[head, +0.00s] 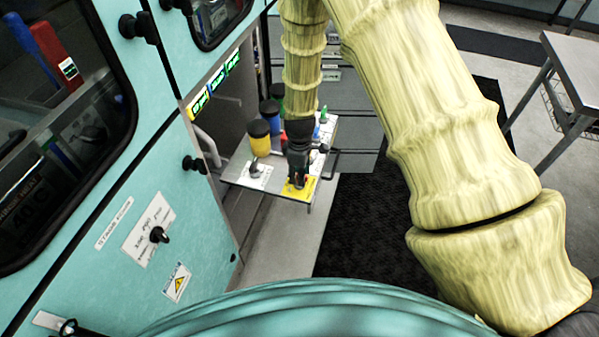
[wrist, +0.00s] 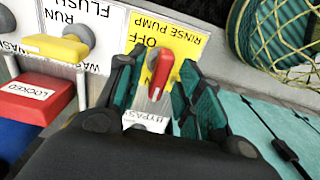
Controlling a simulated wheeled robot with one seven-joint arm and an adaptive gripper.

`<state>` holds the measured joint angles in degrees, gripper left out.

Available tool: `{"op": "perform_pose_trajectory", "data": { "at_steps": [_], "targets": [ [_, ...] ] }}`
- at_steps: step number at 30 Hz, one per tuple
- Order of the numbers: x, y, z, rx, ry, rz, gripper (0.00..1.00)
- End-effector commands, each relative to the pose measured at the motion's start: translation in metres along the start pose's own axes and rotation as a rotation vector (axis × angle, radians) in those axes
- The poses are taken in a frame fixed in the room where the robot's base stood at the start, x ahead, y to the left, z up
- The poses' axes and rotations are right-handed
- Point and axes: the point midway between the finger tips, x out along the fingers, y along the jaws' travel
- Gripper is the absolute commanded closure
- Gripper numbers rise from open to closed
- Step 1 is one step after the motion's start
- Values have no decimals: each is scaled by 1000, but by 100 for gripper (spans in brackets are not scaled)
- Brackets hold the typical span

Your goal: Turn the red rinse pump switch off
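The red rinse pump switch (wrist: 160,72) is a rotary knob on a yellow label panel (wrist: 170,35) in the wrist view. The panel reads RINSE PUMP and OFF, upside down in this view. The knob's long side runs nearly up and down the picture; I cannot tell its set position. My gripper (wrist: 160,68) is open, with one finger on each side of the knob and narrow gaps showing. In the head view my gripper (head: 298,168) points down over the yellow panel (head: 300,190) at the shelf's front edge and hides the knob.
A yellow, black-topped handle (head: 259,139) stands close by. A teal cabinet (head: 190,190) borders the left; dark matting covers the floor right.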

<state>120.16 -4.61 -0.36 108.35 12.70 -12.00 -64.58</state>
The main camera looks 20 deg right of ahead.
Motion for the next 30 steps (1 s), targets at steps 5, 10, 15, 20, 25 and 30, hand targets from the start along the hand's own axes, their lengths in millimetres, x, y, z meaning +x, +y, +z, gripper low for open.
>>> {"op": "perform_pose_trajectory", "data": {
  "at_steps": [5,10,15,20,25,30],
  "targets": [
    [0,0,0,0,0,0,64],
    [0,0,0,0,0,0,84],
    [0,0,0,0,0,0,100],
    [0,0,0,5,0,0,100],
    [0,0,0,42,0,0,100],
    [0,0,0,132,0,0,100]
  ]
}}
